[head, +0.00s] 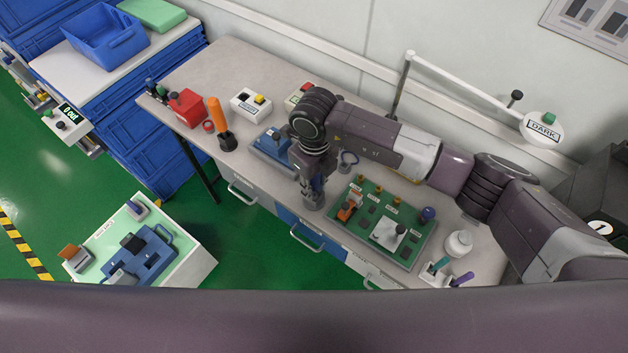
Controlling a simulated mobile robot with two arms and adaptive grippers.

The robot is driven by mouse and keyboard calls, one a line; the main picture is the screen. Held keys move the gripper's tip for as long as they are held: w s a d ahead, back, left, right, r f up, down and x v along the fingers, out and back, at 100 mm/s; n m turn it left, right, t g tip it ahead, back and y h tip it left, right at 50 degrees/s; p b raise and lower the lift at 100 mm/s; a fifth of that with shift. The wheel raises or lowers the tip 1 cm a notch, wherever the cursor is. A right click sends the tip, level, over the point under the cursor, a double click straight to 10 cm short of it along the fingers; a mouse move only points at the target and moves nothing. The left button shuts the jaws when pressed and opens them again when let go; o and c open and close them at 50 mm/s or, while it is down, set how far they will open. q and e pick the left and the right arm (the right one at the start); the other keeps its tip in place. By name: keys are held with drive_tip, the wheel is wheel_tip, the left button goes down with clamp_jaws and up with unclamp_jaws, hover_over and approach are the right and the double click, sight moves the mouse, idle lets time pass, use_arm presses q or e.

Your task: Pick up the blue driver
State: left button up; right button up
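No driver can be picked out as blue with certainty. A small rack at the table's far left holds several short upright handles, one of them dark bluish (150,83). A teal-handled tool (440,265) and a purple-handled tool (462,279) stand in a white holder at the right front. My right gripper (313,198) points down over the table's front edge, between a blue tester (272,147) and a green board (408,244). Its fingers are small and dark, so whether they are open or hold anything is unclear. My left gripper is not in view.
My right arm spans the table (232,70) from the right. A red box (186,107), an orange-handled tool (219,117) and a white box (250,104) stand at left. A lamp arm (470,88) rises behind.

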clamp_jaws()
drive_tip(key=shift+r, duration=0.15)
